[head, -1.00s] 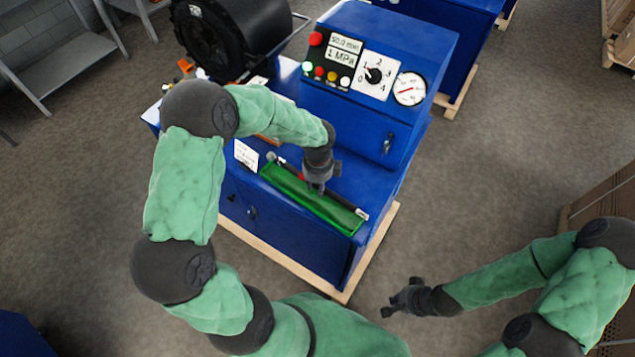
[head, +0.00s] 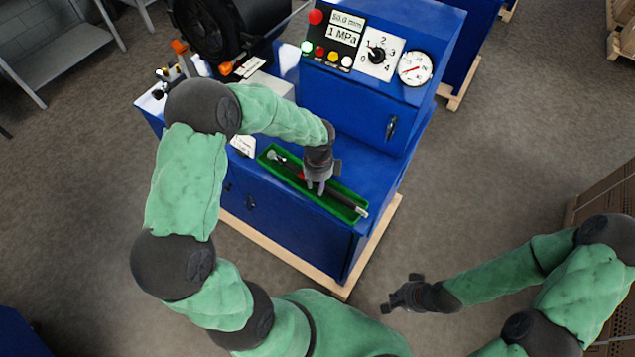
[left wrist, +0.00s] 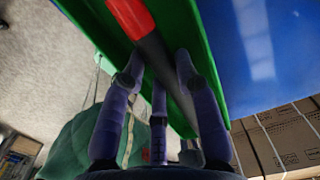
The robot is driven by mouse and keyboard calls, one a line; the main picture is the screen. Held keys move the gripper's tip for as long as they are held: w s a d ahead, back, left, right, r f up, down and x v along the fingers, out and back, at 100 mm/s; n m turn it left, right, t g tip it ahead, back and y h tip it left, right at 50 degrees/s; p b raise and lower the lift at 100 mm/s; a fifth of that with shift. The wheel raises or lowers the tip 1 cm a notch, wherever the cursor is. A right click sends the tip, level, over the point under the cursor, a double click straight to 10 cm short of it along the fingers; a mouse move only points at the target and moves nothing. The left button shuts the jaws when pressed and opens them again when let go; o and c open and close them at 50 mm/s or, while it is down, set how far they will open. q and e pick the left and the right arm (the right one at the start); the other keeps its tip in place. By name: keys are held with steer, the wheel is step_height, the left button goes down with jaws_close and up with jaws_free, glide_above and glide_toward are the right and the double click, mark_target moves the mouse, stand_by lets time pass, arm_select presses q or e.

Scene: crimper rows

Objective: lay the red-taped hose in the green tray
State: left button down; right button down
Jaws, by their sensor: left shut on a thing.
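The black hose with red tape (head: 300,175) runs lengthwise along the green tray (head: 340,208), between its long walls as seen from the head. Its silvery ends show near the tray's two short ends. My left gripper (head: 317,191) points down over the tray and is shut on the hose just right of the tape. In the left wrist view the hose (left wrist: 157,55) passes between the fingers, with the green tray (left wrist: 88,22) behind it. Whether the hose touches the tray floor is unclear. My right gripper (head: 398,302) is empty, away from the bench; its finger opening is unclear.
The tray sits on the front ledge of a blue machine (head: 370,165) with a gauge (head: 415,68) and buttons on its raised panel. A black reel (head: 215,35) is behind. Ledge space right of the tray is clear.

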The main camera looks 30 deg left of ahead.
arm_select(q)
steer(key=shift+f+b, duration=0.35)
steer(key=shift+f, duration=0.05)
stand_by(0.5)
steer(key=c, duration=0.8)
jaws_free()
steer(key=shift+c, duration=0.2)
steer(key=shift+r+p, duration=2.6)
steer(key=shift+r, duration=0.45)
